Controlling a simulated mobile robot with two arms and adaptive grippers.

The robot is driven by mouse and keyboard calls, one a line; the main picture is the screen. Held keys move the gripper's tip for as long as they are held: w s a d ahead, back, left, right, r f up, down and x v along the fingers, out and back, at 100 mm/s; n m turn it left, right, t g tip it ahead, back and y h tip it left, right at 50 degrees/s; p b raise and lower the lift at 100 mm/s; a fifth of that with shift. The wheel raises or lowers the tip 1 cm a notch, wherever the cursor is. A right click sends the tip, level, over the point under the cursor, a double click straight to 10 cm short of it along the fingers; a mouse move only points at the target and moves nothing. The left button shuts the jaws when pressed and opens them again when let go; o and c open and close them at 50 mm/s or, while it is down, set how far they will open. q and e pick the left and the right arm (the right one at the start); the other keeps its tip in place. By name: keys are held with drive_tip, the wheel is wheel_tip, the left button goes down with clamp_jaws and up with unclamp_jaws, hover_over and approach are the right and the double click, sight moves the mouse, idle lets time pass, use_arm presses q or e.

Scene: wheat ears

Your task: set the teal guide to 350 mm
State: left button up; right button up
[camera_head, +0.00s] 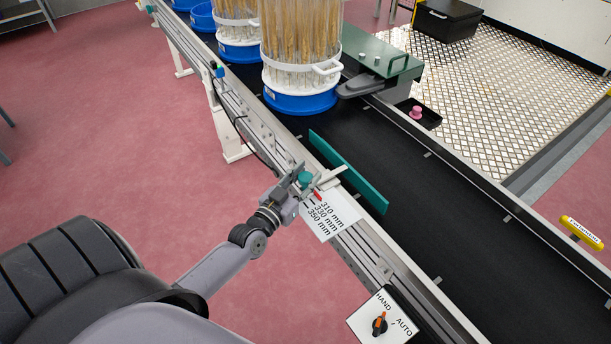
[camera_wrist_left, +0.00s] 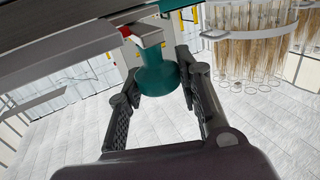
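The teal guide (camera_head: 347,171) is a long flat plate standing over the black belt. Its teal knob (camera_head: 306,179) sits at the near rail, and it also shows in the left wrist view (camera_wrist_left: 158,72). A red pointer (camera_head: 317,194) beside the knob lies by the 310 mm end of the white scale card (camera_head: 331,214), which reads 310, 330 and 350 mm. My left gripper (camera_head: 298,181) is at the knob. In the left wrist view its fingers (camera_wrist_left: 159,85) are on both sides of the knob and appear to touch it. My right gripper is not in view.
Clear containers of wheat ears on blue bases (camera_head: 301,98) stand on the belt (camera_head: 440,205) upstream. A HAND/AUTO switch (camera_head: 380,323) is on the near rail, its orange knob towards HAND. A green housing (camera_head: 380,58) stands at the far side. The belt below the guide is clear.

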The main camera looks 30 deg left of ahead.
use_arm(q)
clamp_jaws()
idle(0.3)
drive_tip(key=s, duration=0.1)
drive_tip(key=s+a, duration=0.1)
drive_tip(key=s, duration=0.2)
drive_tip(key=shift+a+f+p, duration=0.15)
drive_tip(key=shift+a+p, duration=0.15)
drive_tip(key=shift+p, duration=0.05)
